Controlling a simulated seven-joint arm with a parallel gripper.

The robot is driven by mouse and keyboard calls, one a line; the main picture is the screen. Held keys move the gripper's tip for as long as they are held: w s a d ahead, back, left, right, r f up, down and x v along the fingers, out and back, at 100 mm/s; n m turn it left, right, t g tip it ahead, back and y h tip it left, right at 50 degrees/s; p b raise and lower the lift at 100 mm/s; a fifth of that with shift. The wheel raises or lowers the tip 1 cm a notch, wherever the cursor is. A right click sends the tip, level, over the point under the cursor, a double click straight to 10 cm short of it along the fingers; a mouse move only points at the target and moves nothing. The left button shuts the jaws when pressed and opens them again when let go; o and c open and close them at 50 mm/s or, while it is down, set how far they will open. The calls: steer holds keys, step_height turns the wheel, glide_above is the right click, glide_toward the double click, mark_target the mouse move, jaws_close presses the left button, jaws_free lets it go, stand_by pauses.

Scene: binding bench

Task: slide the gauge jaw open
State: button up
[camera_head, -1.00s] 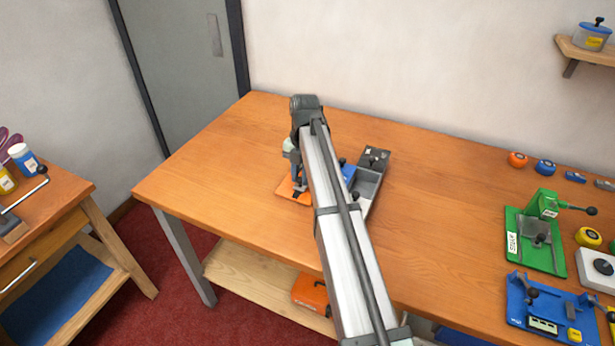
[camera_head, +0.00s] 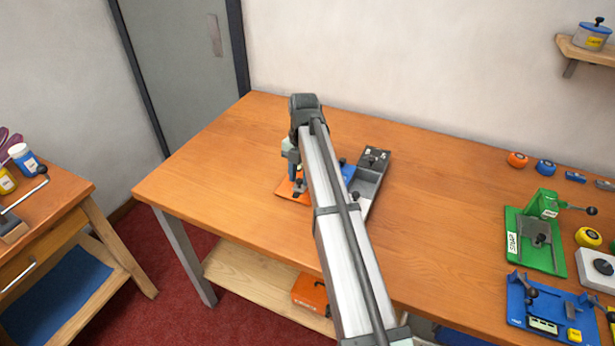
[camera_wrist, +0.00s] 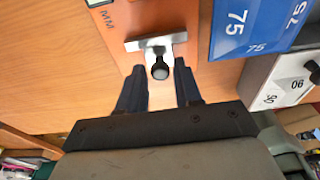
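The gauge has an orange plate (camera_head: 285,190) marked "MM" (camera_wrist: 105,18), near the bench's left part. A pale metal jaw (camera_wrist: 178,38) with a black knob (camera_wrist: 160,71) lies across this plate in the wrist view. The knob also shows in the head view (camera_head: 299,187). My gripper (camera_wrist: 159,68) is open, with one dark finger on each side of the knob and a gap to each. I cannot tell how far above the knob the fingertips are. In the head view my gripper (camera_head: 294,167) is partly hidden by my arm.
A blue plate marked "75" (camera_wrist: 237,25) and a grey block marked "90" (camera_wrist: 291,80) stand right of the jaw. Green (camera_head: 540,235) and blue (camera_head: 550,306) fixtures sit at the bench's right. Bare wood surrounds the gauge at left and behind.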

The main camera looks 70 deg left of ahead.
step_height(320, 180, up, 9)
steer(key=shift+r, duration=0.2)
stand_by(1.0)
